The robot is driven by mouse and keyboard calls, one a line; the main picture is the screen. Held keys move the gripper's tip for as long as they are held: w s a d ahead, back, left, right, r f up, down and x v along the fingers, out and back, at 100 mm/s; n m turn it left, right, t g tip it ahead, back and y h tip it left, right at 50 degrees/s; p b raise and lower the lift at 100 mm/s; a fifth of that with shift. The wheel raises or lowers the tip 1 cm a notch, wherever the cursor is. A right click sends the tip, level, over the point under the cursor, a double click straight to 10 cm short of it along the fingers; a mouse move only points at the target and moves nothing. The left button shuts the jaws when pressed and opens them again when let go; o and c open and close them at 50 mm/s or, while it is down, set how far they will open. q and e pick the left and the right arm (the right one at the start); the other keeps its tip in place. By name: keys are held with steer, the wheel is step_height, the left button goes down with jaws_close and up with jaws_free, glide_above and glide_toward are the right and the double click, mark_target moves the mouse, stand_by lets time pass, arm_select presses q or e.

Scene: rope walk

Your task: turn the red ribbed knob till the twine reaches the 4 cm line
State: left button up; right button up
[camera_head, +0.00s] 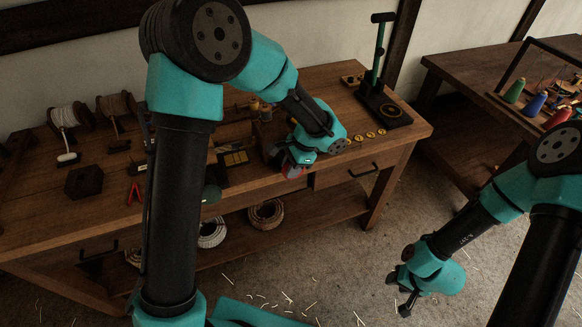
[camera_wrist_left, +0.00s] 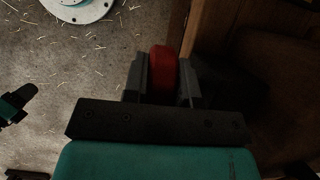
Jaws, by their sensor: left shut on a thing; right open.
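The red ribbed knob (camera_wrist_left: 163,72) shows in the left wrist view between the two grey fingers of my left gripper (camera_wrist_left: 162,85), which is shut on it. The arm and gripper cover the area behind the knob. I cannot make out the twine or the 4 cm line. My right gripper (camera_head: 401,291) is open and empty, above the floor to the right.
The wooden table (camera_head: 340,95) holds two spools of line (camera_head: 64,117) at the left, a dark block (camera_head: 84,181) and a green-handled stand (camera_head: 382,100) at the back right. Coils (camera_head: 266,214) lie on the lower shelf. Another table with coloured cones (camera_head: 535,102) stands right.

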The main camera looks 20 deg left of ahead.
arm_select(q)
steer(key=shift+d+g+y, duration=0.1)
steer(key=shift+g+y, duration=0.2)
steer(key=g+y, duration=0.1)
steer(key=y, duration=0.1)
steer(key=shift+w+d+g+y, duration=0.2)
steer(key=shift+g+y, duration=0.1)
steer(key=shift+g, duration=0.1)
steer(key=g+y, duration=0.2)
steer(key=y, duration=0.1)
steer(key=shift+w+d+r+g, duration=0.1)
steer(key=shift+w+d+g, duration=0.05)
steer(key=shift+g, duration=0.15)
steer(key=shift+y, duration=0.3)
steer(key=o, duration=0.9)
